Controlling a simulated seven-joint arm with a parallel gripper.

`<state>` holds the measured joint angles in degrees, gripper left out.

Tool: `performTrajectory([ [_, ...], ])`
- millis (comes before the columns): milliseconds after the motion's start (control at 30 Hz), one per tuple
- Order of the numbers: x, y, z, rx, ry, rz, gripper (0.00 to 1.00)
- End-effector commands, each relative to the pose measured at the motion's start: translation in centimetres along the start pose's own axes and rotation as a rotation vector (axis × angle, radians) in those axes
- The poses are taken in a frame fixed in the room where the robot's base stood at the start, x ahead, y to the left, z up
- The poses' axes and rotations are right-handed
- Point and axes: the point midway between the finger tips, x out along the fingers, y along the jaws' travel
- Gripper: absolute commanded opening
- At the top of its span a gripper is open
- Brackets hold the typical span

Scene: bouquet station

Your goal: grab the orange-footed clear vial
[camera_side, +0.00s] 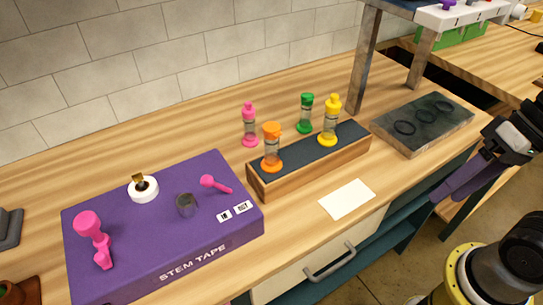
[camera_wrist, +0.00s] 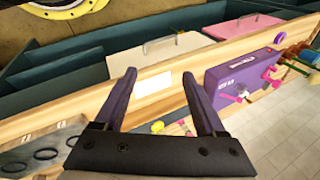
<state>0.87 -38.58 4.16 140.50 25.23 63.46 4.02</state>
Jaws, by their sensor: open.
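The orange-footed clear vial (camera_side: 272,148) stands upright on the left end of the dark-topped wooden block (camera_side: 310,174) in the side view. It has an orange cap, a clear middle and an orange foot. My gripper (camera_side: 438,198) is at the right edge of the side view, well apart from the vial and beyond the bench front. In the wrist view its two purple fingers (camera_wrist: 160,73) are spread with nothing between them. The orange vial is not clearly visible there; the right finger may hide it.
A yellow vial (camera_side: 329,122) shares the block; green (camera_side: 305,114) and pink (camera_side: 250,126) vials stand behind it. A purple stem tape box (camera_side: 160,240) carries pink pieces at left. A grey slab with rings (camera_side: 422,123) and shelf posts (camera_side: 364,60) stand right. A white card (camera_side: 347,199) lies in front.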

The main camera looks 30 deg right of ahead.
Motion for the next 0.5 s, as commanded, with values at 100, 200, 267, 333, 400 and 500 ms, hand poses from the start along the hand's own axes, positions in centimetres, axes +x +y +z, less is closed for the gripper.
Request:
performTrajectory([
  [100,1.3,-3.8,0.7,0.223,-0.211,-0.172,0.72],
  [200,1.7,-7.1,0.0,0.423,-0.375,-0.325,0.72],
  [267,1.8,-8.8,-1.2,0.552,-0.464,-0.420,0.72],
  [333,1.8,-10.5,-3.3,0.708,-0.560,-0.536,0.72],
  [400,2.0,-11.5,-6.2,0.872,-0.640,-0.655,0.72],
  [500,2.9,-11.4,-11.2,1.120,-0.724,-0.827,0.72],
])
